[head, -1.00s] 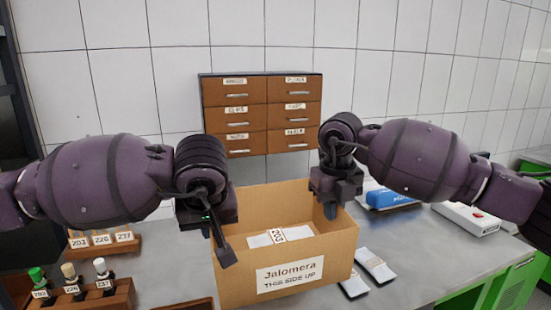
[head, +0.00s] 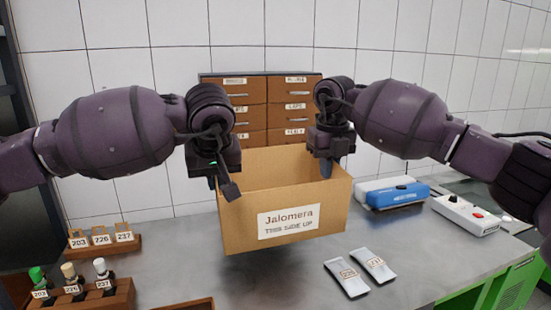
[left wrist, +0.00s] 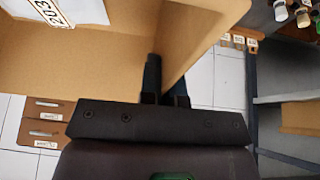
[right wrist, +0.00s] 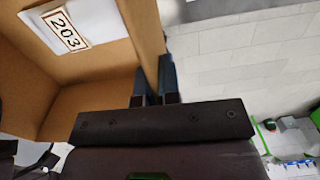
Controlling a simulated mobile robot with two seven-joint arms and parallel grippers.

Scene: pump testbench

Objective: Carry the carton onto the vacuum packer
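The carton (head: 240,228) is an open brown box with a label reading "Jalomera THIS SIDE UP". It hangs level above the grey bench, with a shadow under it. My left gripper (head: 227,186) is shut on its left wall, and my right gripper (head: 326,166) is shut on its right wall. The wrist views show the fingers straddling these walls. A white packet marked 203 (right wrist: 66,33) lies inside the carton; it also shows in the left wrist view (left wrist: 50,10). A blue and white device (head: 397,196), possibly the vacuum packer, stands on the bench at right.
Two silver pouches (head: 347,277) lie on the bench in front of the carton. A white box with a red button (head: 466,213) stands at right. Wooden racks with numbered tags (head: 103,243) and bottles (head: 72,283) stand at left. A brown drawer cabinet (head: 287,112) is behind the carton.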

